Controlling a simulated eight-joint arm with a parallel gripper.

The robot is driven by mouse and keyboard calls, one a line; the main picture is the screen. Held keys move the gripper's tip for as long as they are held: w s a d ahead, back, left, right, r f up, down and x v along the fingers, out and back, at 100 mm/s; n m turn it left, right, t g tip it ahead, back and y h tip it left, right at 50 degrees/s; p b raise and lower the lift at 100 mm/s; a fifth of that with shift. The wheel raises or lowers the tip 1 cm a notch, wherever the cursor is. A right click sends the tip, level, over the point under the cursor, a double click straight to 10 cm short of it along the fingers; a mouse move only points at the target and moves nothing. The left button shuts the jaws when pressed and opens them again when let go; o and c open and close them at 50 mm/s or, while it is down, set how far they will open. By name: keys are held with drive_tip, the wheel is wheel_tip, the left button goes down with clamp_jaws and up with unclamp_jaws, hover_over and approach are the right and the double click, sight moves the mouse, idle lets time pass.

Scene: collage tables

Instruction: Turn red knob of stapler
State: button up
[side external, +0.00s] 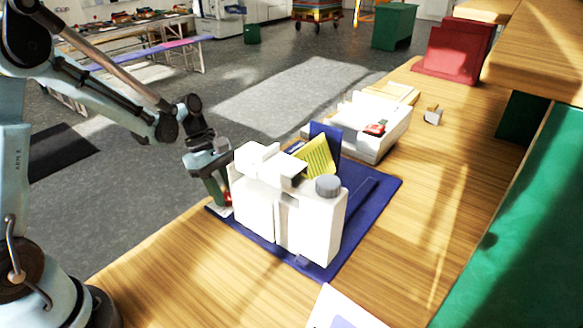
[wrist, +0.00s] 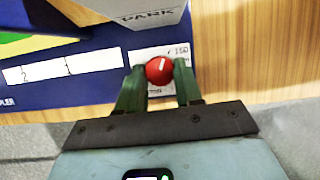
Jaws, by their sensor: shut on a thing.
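The red knob (wrist: 159,70) sits between my gripper's two green fingertips (wrist: 158,78) in the wrist view, with a pale mark on its face. My gripper is shut on it. In the side view my gripper (side external: 224,198) is at the left end of the white stapler (side external: 292,215), and only a bit of the red knob (side external: 228,196) shows beside the fingers. The stapler stands on a dark blue base (side external: 372,192). A printed white label with numbers surrounds the knob in the wrist view.
A white tray (side external: 380,148) with a small red item stands behind the stapler. A yellow sheet (side external: 318,156) leans at the stapler's back. A white card (side external: 340,312) lies at the front, and a red box (side external: 452,52) stands far back. The wooden table (side external: 165,262) is clear at the front left.

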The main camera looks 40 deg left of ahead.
drive_tip(key=shift+m+g, duration=0.4)
drive_tip(key=shift+m, duration=0.5)
drive_tip(key=o, duration=1)
drive_tip(key=v, duration=1.2)
drive_tip(key=shift+r, duration=0.1)
drive_tip(key=shift+d, duration=0.1)
drive_tip(key=s+d+m+t+y, duration=0.1)
drive_tip(key=s+d+m+t, duration=0.1)
drive_tip(key=m, duration=0.3)
drive_tip(key=s+d+m+t+y, duration=0.2)
drive_tip(key=s+d+m+t, duration=0.1)
drive_tip(key=m, duration=0.3)
drive_tip(key=s+d+m+t+y, duration=0.1)
drive_tip(key=s+d+m+t, duration=0.1)
drive_tip(key=s+d+m, duration=0.1)
drive_tip(key=shift+s+d+r+m+t+y, duration=0.1)
drive_tip(key=shift+s+r+m+t+y, duration=0.1)
drive_tip(key=shift+s+m, duration=0.35)
drive_tip(key=shift+s+d+r+m+t+y, duration=0.1)
drive_tip(key=shift+s+r+m+t, duration=0.1)
drive_tip(key=shift+m, duration=0.55)
